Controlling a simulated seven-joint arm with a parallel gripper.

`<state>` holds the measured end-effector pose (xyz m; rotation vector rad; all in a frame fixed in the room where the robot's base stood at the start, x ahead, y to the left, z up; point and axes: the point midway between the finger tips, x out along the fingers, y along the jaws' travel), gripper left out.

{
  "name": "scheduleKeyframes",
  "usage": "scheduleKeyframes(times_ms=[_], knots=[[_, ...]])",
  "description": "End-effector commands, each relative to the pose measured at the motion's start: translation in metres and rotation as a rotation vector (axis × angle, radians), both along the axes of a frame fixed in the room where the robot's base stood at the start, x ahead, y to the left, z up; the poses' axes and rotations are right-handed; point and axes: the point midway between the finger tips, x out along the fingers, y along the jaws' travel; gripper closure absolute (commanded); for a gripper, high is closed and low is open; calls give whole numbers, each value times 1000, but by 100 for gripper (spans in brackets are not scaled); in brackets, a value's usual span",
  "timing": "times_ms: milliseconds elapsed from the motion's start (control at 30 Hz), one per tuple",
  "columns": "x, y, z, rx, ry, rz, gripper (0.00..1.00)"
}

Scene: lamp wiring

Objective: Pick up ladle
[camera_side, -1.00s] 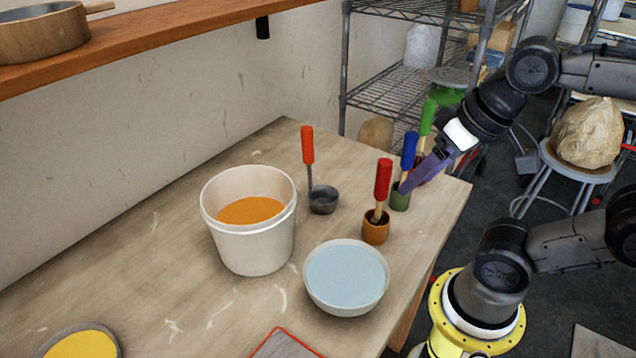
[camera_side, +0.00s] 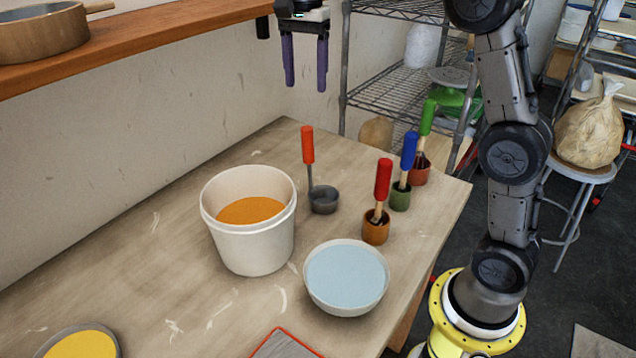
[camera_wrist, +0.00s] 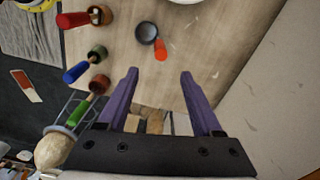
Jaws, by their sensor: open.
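The ladle (camera_side: 323,200) stands on the table with its dark grey cup down and its orange-red handle (camera_side: 308,145) pointing up, just right of the white bucket. In the wrist view the ladle's cup (camera_wrist: 147,32) and its handle (camera_wrist: 160,48) lie beyond my fingertips. My gripper (camera_side: 306,86) has two purple fingers that point down, spread apart and empty. It hangs high above the table, over the ladle in the side view. The fingers also show in the wrist view (camera_wrist: 159,75).
A white bucket (camera_side: 266,255) of orange stuff stands left of the ladle. A bowl (camera_side: 345,308) of pale blue stands in front. Small pots with red (camera_side: 383,180), blue (camera_side: 409,150) and green (camera_side: 428,117) handled tools stand to the right. A wooden shelf (camera_side: 150,38) runs along the wall.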

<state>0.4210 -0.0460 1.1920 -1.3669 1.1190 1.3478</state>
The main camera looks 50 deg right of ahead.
Motion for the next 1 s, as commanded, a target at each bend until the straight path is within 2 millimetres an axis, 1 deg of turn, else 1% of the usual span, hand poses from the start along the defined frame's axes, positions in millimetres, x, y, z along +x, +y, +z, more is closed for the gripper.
scheduleKeyframes(times_ms=[33, 133, 267, 500, 600, 867, 1000], knots=[[6, -2, -10, 2, 20, -3, 33], [10, -5, -23, 5, 48, -7, 33], [9, -6, -38, 6, 54, -9, 33], [5, -6, -83, 6, 55, -8, 33], [5, -6, -98, 5, 54, -8, 33], [4, -6, -115, 6, 52, -7, 33], [2, -4, -135, 5, 54, -7, 33]])
